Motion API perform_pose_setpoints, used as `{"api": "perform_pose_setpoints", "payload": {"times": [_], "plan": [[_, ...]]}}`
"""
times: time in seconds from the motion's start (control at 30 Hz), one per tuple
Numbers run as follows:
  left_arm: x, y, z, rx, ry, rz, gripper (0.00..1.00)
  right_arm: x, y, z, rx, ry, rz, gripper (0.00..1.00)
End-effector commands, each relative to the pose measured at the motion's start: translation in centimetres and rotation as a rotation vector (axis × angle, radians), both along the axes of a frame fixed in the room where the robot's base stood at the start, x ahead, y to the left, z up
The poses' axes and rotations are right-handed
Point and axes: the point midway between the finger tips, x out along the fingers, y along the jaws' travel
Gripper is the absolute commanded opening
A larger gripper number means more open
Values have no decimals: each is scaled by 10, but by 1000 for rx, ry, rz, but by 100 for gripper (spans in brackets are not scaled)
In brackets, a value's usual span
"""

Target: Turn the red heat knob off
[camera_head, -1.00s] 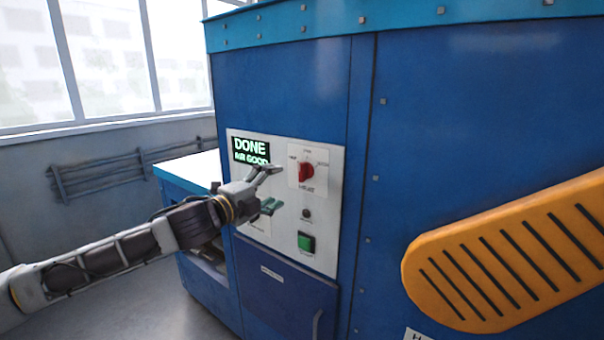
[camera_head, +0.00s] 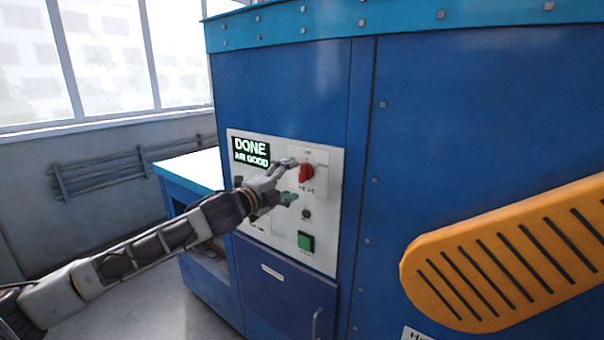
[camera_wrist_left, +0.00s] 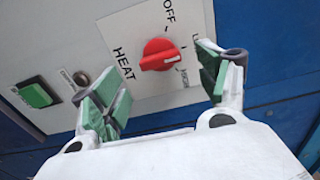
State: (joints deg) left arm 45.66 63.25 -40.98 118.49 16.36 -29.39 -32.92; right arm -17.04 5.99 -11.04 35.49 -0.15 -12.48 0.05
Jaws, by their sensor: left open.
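The red heat knob (camera_head: 306,173) is on the white control panel (camera_head: 325,240) of the blue dryer. In the left wrist view the knob (camera_wrist_left: 160,54) sits on a white plate marked HEAT, OFF and other settings, and its pointer lies toward the lower right, away from OFF. My left gripper (camera_head: 289,180) is open in front of the panel, just left of the knob in the head view. In the wrist view its green-padded fingers (camera_wrist_left: 165,88) are on either side of the knob, apart from it. My right gripper is not in view.
A display (camera_head: 251,152) reads DONE, AIR GOOD. A green button (camera_head: 305,241) and a small dark round control (camera_head: 306,214) are below the knob. A yellow slotted part (camera_head: 500,255) juts in at right. A low blue table (camera_head: 190,170) stands at left.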

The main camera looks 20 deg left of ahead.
Motion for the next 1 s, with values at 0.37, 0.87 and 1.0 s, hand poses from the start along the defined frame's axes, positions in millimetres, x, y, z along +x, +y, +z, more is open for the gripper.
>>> {"api": "perform_pose_setpoints", "payload": {"times": [0.37,0.87,1.0], "plan": [[29,-11,1,-2,0,-1,75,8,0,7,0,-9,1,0],[61,-23,1,0,0,-1,75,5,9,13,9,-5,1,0],[63,-23,0,1,0,-1,75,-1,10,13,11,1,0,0]]}}
